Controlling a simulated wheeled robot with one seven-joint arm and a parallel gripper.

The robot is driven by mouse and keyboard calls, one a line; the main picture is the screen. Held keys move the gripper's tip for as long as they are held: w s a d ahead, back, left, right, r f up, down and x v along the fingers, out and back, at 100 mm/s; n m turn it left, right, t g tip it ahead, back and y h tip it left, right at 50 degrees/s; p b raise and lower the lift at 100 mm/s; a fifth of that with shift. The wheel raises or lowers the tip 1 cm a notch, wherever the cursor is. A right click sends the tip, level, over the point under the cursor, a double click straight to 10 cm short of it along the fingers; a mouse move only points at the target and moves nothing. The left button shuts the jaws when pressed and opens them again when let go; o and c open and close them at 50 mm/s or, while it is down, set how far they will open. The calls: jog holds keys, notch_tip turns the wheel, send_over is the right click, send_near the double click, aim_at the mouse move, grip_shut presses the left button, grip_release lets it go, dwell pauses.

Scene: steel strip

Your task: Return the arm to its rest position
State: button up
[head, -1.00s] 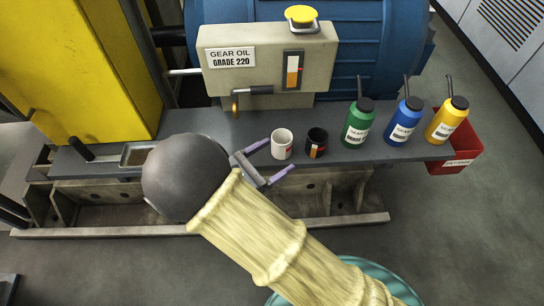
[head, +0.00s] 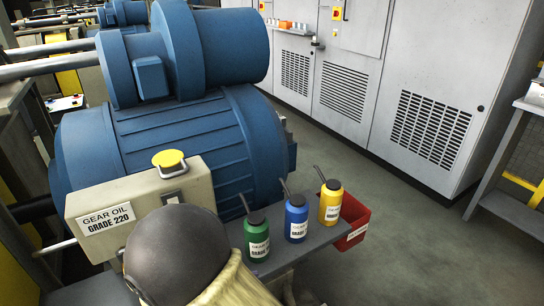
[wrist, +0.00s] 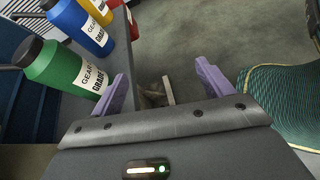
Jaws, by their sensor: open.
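My gripper (wrist: 162,88) shows in the wrist view with its two purple fingers spread apart and nothing between them. It is over the bench's front edge, with the floor below the gap. The green bottle (wrist: 68,68) is close to the left finger; whether they touch I cannot tell. In the head view my arm's dark round joint and pale sleeve fill the bottom, and they hide the gripper. The green bottle (head: 257,238), blue bottle (head: 296,220) and yellow bottle (head: 330,203) stand upright on the grey bench (head: 285,256).
A gear oil box (head: 140,203) with a yellow cap (head: 169,159) sits before a large blue motor (head: 180,140). A red bin (head: 355,222) hangs at the bench's right end. Grey cabinets (head: 430,80) stand behind. The floor (head: 420,240) to the right is clear.

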jog(key=s+d+r+m+g+y, duration=0.1)
jog(key=d+r+m+y, duration=0.1)
jog(key=d+m+y, duration=0.35)
jog(key=d+r+m+g+y, duration=0.1)
jog(key=d+r+m+y, duration=0.1)
jog(key=d+m, duration=0.65)
jog(key=s+d+r+m+g+y, duration=0.1)
jog(key=d+r+m+y, duration=0.15)
jog(key=d+m, duration=0.45)
notch_tip(320, 180, up, 26)
jog(key=a+m+p, duration=0.1)
jog(key=p, duration=2.5)
jog(key=shift+w+a+f+g+y+p, duration=0.2)
jog(key=shift+a+g+y+p, duration=0.1)
jog(key=shift+a+y+p, duration=0.1)
